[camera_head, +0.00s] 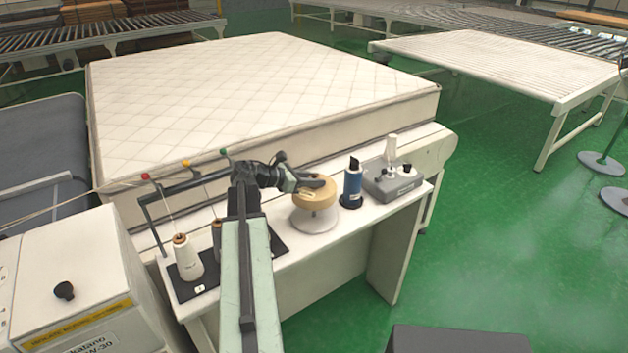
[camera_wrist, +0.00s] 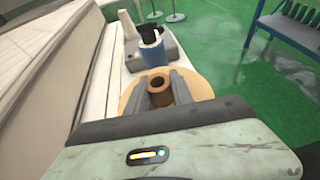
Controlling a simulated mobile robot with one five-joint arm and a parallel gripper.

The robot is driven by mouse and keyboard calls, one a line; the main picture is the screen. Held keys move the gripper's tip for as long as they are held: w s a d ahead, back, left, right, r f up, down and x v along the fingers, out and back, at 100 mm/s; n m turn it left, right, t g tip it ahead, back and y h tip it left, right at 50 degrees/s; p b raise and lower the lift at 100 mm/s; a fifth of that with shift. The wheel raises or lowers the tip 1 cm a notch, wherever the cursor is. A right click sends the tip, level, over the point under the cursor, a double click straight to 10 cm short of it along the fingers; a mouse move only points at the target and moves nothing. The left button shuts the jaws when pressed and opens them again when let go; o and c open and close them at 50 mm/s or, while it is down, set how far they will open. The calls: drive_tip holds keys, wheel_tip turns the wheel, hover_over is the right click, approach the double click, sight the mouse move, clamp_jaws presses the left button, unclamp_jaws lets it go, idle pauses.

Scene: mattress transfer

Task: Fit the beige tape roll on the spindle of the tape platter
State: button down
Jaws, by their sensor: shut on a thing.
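The beige tape roll (camera_head: 314,199) is a wide, flat ring with a brown core (camera_wrist: 159,86). My gripper (camera_head: 322,184) is at the top of the roll, its fingers on either side of the core in the wrist view, shut on it. The roll is roughly level, directly over the pale tape platter (camera_head: 316,224) on the white table. A narrow gap shows between roll and platter, with part of a stem visible there. The roll hides most of the spindle, so I cannot tell how far it is inside the core.
A dark-topped blue spool (camera_head: 353,186) stands close right of the roll, with a grey device (camera_head: 393,180) beyond it. A white thread cone (camera_head: 187,259) is at the left. The mattress (camera_head: 250,100) lies behind. The table's front edge is nearby.

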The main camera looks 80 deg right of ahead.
drive_tip(key=shift+f+b, duration=2.9)
drive_tip(key=shift+a+f+b, duration=0.15)
drive_tip(key=shift+f+b, duration=0.05)
drive_tip(key=shift+b, duration=0.15)
